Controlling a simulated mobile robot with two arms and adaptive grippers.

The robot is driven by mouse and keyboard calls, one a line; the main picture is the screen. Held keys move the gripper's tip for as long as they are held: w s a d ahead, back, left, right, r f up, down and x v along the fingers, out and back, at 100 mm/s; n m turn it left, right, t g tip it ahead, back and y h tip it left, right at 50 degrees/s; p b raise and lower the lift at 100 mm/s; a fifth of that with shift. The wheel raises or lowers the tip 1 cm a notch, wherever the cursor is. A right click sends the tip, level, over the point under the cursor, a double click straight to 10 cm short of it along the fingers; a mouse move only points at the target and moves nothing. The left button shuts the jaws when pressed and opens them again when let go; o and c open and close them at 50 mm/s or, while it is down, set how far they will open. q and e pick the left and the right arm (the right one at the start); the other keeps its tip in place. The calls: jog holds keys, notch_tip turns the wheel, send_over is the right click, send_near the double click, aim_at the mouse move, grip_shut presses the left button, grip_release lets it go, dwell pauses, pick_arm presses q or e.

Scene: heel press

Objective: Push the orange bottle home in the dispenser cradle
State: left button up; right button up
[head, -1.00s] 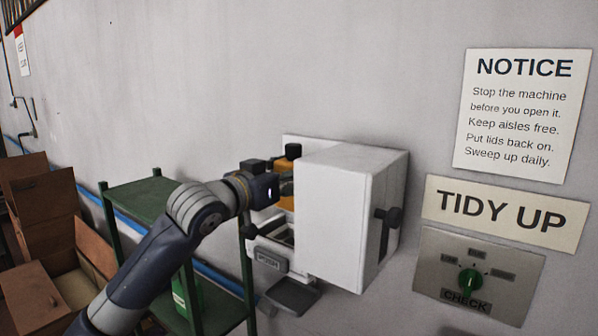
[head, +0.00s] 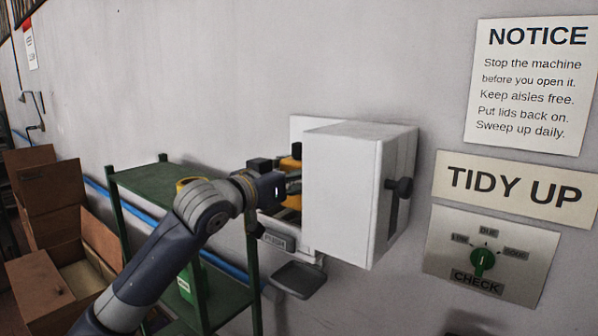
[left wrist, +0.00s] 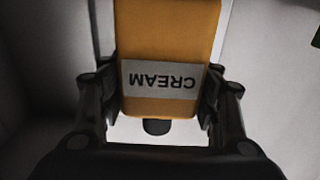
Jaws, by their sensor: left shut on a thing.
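The orange bottle (head: 291,165) shows in a narrow gap between my left gripper and the white dispenser (head: 345,190). In the left wrist view the bottle (left wrist: 165,45) fills the upper middle, its CREAM label upside down. My left gripper (head: 290,187) is shut on it, with one finger at each side, also seen in the left wrist view (left wrist: 160,95). The dispenser's white casing hides part of the bottle in the head view. The cradle is mostly hidden, so I cannot tell how the bottle sits in it. My right gripper is not in view.
A grey push plate (head: 279,243) and a dark tray (head: 298,279) are below the bottle. A black knob (head: 402,187) sticks out on the dispenser's right side. A green shelf (head: 150,178) and cardboard boxes (head: 45,200) stand at left. A CHECK dial panel (head: 490,258) is at right.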

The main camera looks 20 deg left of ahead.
pick_arm(q)
jog(key=shift+s, duration=0.1)
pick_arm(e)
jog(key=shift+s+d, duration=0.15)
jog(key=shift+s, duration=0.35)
pick_arm(q)
jog(key=shift+f, duration=0.25)
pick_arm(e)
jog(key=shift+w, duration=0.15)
pick_arm(q)
jog(key=shift+f, duration=0.6)
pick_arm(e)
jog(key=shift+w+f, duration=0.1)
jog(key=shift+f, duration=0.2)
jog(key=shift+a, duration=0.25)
pick_arm(q)
jog(key=shift+f+b, duration=0.15)
jog(key=shift+b, duration=0.15)
jog(key=shift+f+b, duration=0.3)
jog(key=shift+f, duration=0.35)
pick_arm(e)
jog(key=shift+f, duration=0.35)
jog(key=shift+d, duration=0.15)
